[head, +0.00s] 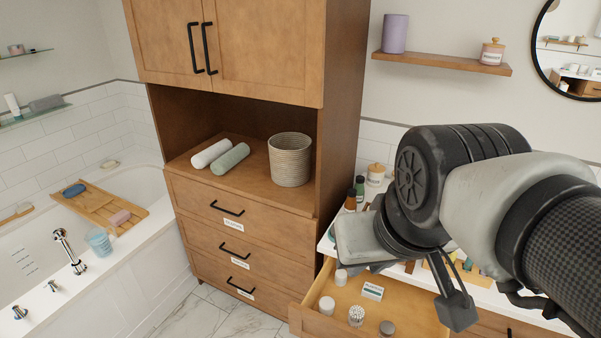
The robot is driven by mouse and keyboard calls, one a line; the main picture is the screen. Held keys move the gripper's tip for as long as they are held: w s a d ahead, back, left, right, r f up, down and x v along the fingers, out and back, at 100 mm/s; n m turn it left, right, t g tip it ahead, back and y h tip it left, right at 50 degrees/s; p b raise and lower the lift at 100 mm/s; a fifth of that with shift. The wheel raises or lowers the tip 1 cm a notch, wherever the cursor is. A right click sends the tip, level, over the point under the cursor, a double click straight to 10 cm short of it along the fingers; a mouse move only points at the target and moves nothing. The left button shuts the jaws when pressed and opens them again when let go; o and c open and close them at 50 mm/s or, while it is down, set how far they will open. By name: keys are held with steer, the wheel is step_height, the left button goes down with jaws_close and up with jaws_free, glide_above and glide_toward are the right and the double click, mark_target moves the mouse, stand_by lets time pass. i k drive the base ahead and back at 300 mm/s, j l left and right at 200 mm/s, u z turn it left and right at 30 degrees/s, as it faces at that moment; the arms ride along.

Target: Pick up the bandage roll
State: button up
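An open wooden drawer (420,304) holds several small items. A small white cylinder (341,276) stands near its back left, and another white cylinder (326,305) stands near its left front. Either could be the bandage roll; I cannot tell which. My gripper (456,312) hangs over the right part of the drawer, to the right of the small items and apart from them. Only a dark finger shows clearly, so its opening is hidden. I see nothing held in it.
The drawer also holds a small white box (372,292), a jar of swabs (356,316) and a grey-lidded jar (387,328). A counter (328,243) with bottles (350,200) lies above the drawer, partly behind my arm. A tall wooden cabinet (340,110) stands to the left.

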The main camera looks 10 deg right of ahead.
mark_target(341, 275)
steer(key=k+l+z, duration=0.2)
steer(key=k, duration=0.9)
steer(key=i+j+u, duration=0.1)
steer(key=i+j, duration=0.25)
steer(key=i+j+u, duration=0.15)
steer(key=i+j, duration=0.2)
steer(key=i, duration=0.2)
steer(key=i+j+u, duration=0.1)
steer(key=i+j, duration=0.15)
steer(key=i, duration=0.25)
steer(key=i+j+z, duration=0.25)
